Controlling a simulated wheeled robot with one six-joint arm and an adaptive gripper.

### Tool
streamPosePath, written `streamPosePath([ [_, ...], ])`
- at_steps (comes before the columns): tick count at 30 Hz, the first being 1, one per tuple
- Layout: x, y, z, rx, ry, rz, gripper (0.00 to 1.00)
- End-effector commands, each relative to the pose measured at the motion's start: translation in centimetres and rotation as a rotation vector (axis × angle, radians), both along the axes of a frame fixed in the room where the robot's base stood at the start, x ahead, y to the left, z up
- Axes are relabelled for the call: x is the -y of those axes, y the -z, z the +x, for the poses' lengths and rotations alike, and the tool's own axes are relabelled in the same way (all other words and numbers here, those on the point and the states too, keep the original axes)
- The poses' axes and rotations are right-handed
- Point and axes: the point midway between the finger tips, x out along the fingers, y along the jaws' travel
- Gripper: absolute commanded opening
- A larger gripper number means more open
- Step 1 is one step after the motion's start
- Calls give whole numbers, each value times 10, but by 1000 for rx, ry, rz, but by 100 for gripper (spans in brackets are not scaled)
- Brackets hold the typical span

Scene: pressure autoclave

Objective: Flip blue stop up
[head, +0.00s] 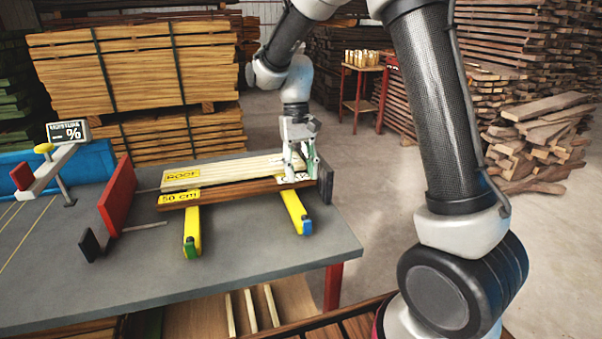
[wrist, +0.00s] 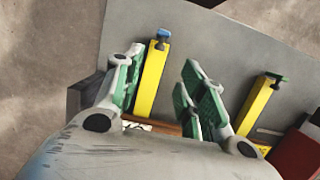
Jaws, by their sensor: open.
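The blue stop (head: 307,226) sits at the near end of the right yellow bar (head: 294,208) on the grey table. In the wrist view the blue stop (wrist: 163,33) tops the yellow bar (wrist: 152,75); I cannot tell whether it is up or down. My gripper (head: 298,168) is over the right end of the boards, behind the blue stop and apart from it. In the wrist view my gripper (wrist: 160,82) is open, its green-padded fingers either side of the yellow bar's line. No object is held.
A brown board (head: 238,192) marked 50 cm and a pale board (head: 225,171) marked ROOF lie behind the stops. A second yellow bar (head: 192,225) has a green stop (head: 191,248). A red plate (head: 118,196) stands left. The table front (head: 250,265) is clear.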

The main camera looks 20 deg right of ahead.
Motion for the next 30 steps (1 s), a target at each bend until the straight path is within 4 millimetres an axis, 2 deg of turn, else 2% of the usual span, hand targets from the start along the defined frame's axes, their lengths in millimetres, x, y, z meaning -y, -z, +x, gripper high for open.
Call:
streamPosePath([
  [3, -6, -6, -5, 10, -18, 3, 39],
  [5, -6, -4, -23, 11, -40, -6, 39],
  [7, -4, 7, -38, 56, -52, -16, 39],
  [10, 1, 25, -47, 146, -43, -18, 39],
  [16, 0, 45, -33, 252, -4, -1, 39],
  [25, 0, 94, -34, 249, 0, -2, 39],
  [30, 0, 112, -33, 252, 0, -1, 39],
])
